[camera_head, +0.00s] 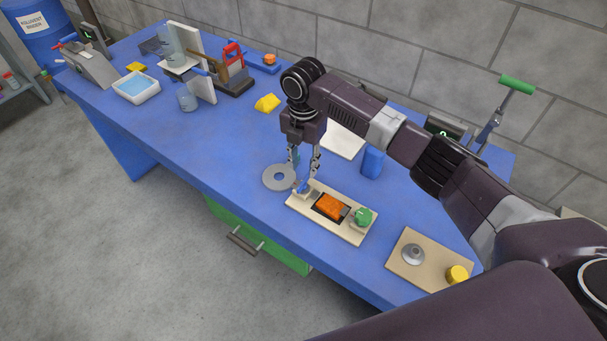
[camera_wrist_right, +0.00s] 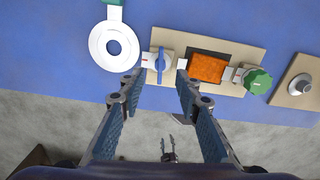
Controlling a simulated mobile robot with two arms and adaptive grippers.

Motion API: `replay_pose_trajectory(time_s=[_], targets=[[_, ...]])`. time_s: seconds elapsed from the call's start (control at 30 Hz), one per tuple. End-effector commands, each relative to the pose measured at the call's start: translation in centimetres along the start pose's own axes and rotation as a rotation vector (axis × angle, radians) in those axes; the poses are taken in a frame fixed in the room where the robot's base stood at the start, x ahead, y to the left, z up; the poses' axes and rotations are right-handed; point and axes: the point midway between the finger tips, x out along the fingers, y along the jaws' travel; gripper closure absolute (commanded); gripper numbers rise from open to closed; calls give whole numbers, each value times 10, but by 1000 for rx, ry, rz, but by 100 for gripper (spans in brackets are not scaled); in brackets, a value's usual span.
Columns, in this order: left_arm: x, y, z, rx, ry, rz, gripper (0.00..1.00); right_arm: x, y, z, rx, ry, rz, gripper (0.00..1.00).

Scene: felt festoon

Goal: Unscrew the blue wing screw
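The blue wing screw (camera_head: 302,186) stands at the left end of a beige board (camera_head: 346,233). In the right wrist view the wing screw (camera_wrist_right: 161,66) is a narrow blue wing on a pale round base, running roughly up and down the picture. My right gripper (camera_head: 304,175) points down over it with its fingers apart. In the right wrist view the open fingers of my right gripper (camera_wrist_right: 158,84) appear on either side of the wing, with gaps visible. I cannot tell the exact height of the tips. My left gripper does not show in the head view.
The board also carries an orange block (camera_head: 331,207) and a green knob (camera_head: 363,217). A grey ring (camera_head: 279,177) lies just left of the board. A second board (camera_head: 433,271) with a grey fitting and yellow knob is at right.

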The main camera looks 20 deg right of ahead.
Motion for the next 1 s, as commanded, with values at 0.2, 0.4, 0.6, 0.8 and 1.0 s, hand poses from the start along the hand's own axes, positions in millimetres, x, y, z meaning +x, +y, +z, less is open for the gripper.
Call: replay_pose_trajectory(time_s=[0.2, 0.4, 0.6, 0.8, 1.0], targets=[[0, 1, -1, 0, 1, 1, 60, -41, 1, 1, 0, -2, 2, 69], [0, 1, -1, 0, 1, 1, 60, -56, 0, 0, 1, 0, 1, 69], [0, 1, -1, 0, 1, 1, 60, -57, 0, 0, 1, 0, 0, 69], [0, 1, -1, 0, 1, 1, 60, -57, 0, 0, 1, 0, 0, 69], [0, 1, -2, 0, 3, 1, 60, -57, 0, 0, 1, 0, 0, 69]])
